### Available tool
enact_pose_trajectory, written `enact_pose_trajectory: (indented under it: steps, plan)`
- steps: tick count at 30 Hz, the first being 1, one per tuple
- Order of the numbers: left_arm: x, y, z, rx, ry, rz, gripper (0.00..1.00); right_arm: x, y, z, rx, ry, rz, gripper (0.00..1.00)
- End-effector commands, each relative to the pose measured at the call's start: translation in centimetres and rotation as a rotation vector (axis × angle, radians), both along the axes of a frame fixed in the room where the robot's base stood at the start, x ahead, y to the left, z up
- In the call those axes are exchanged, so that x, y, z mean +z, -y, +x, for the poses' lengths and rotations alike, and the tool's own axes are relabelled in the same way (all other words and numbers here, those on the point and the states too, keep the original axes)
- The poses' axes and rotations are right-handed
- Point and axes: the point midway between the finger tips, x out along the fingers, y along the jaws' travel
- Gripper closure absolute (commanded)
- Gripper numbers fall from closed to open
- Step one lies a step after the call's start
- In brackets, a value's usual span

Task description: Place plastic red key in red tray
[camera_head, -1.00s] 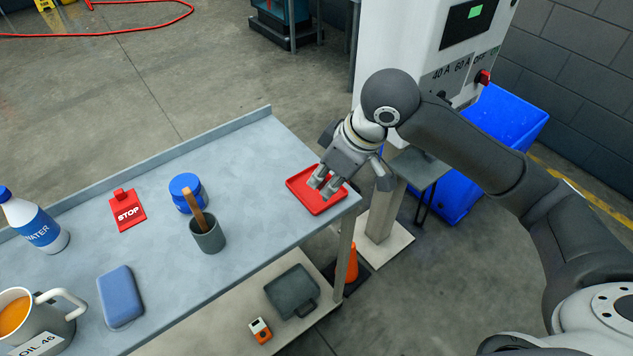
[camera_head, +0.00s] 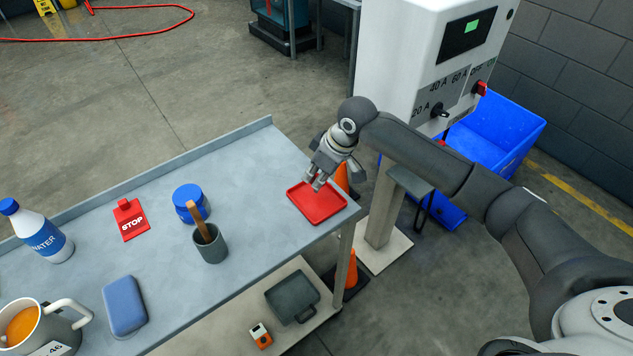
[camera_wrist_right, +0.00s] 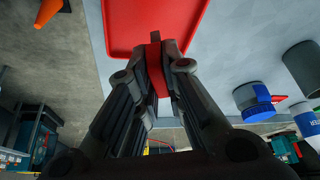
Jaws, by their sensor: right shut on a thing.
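The red tray (camera_head: 325,207) lies at the right end of the grey table; it also shows at the top of the right wrist view (camera_wrist_right: 150,25). My right gripper (camera_head: 316,184) points down over the tray's far left part. In the right wrist view its fingers (camera_wrist_right: 163,55) are shut on a slim red piece, the plastic red key (camera_wrist_right: 155,72). The fingers hide part of the key, and the head view does not show it clearly. I cannot tell whether the key touches the tray. My left gripper is not in view.
A blue jar (camera_head: 187,196), a grey cup (camera_head: 211,245) with a brown stick, a red STOP tag (camera_head: 131,219), a water bottle (camera_head: 40,236), a blue case (camera_head: 125,305) and a mug (camera_head: 22,322) stand left of the tray. A white electrical cabinet (camera_head: 400,45) stands behind.

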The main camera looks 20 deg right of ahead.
Motion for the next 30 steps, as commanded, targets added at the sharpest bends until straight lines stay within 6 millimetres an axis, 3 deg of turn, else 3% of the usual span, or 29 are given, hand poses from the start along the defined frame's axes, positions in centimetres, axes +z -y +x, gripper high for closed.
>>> enact_pose_trajectory:
  steps: [7,19,20,24,30]
  plan:
    - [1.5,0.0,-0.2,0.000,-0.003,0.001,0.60,-2.9,0.1,0.2,-0.001,-0.002,-0.002,1.00]
    - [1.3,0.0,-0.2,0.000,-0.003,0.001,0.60,-3.6,0.1,0.2,0.000,0.000,-0.001,1.00]
    - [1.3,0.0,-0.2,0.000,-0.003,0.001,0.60,-3.5,0.1,0.2,0.001,0.001,-0.001,0.86]
    - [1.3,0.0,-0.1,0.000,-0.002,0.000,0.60,-3.5,0.1,0.2,0.000,0.000,-0.001,0.68]
    - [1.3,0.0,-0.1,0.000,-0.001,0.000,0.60,-3.5,0.1,0.2,0.000,0.000,-0.001,0.68]
